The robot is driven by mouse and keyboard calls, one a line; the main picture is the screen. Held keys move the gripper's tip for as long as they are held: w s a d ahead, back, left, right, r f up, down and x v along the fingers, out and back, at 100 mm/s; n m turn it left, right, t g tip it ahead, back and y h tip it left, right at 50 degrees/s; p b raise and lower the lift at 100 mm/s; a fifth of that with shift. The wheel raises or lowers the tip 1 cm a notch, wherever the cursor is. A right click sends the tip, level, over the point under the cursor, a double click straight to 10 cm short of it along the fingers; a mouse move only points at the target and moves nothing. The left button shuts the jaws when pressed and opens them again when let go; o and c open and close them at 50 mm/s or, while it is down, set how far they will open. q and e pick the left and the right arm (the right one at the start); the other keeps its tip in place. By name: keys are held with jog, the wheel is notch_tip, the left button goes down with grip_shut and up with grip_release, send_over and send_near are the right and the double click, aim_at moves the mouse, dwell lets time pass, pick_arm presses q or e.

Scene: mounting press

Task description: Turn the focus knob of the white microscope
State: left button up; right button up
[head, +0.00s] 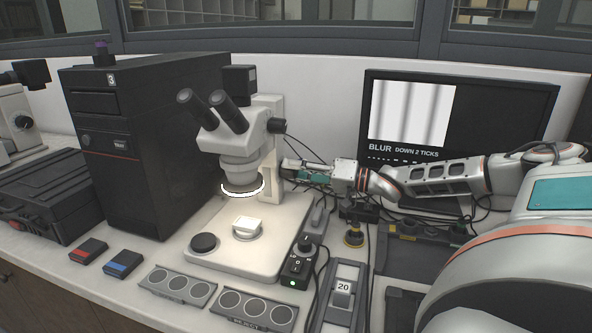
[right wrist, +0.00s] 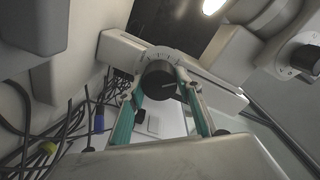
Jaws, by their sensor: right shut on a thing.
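The white microscope (head: 264,190) stands in the middle of the bench, with its eyepieces up to the left and a lit ring under its head. My right gripper (head: 290,166) reaches in from the right to the side of the microscope's column. In the right wrist view, a black focus knob (right wrist: 159,82) with a pale pointer line and tick marks around it sits between the teal fingers of my right gripper (right wrist: 160,90), which are closed on it. In the head view the gripper hides this knob. My left gripper is not in view.
A monitor (head: 462,110) shows blurred stripes and "BLUR DOWN 2 TICKS". Another black knob (head: 277,126) sits higher on the microscope head. A black computer tower (head: 150,150) stands to the left. A control box (head: 298,265) and cables lie near the base.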

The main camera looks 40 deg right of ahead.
jog(key=shift+n, duration=0.3)
jog(key=o, duration=1.1)
jog(key=shift+s, duration=0.15)
jog(key=v, duration=1.1)
jog(key=shift+s+d+r, duration=0.1)
jog(key=shift+s+d, duration=0.2)
dwell(0.7)
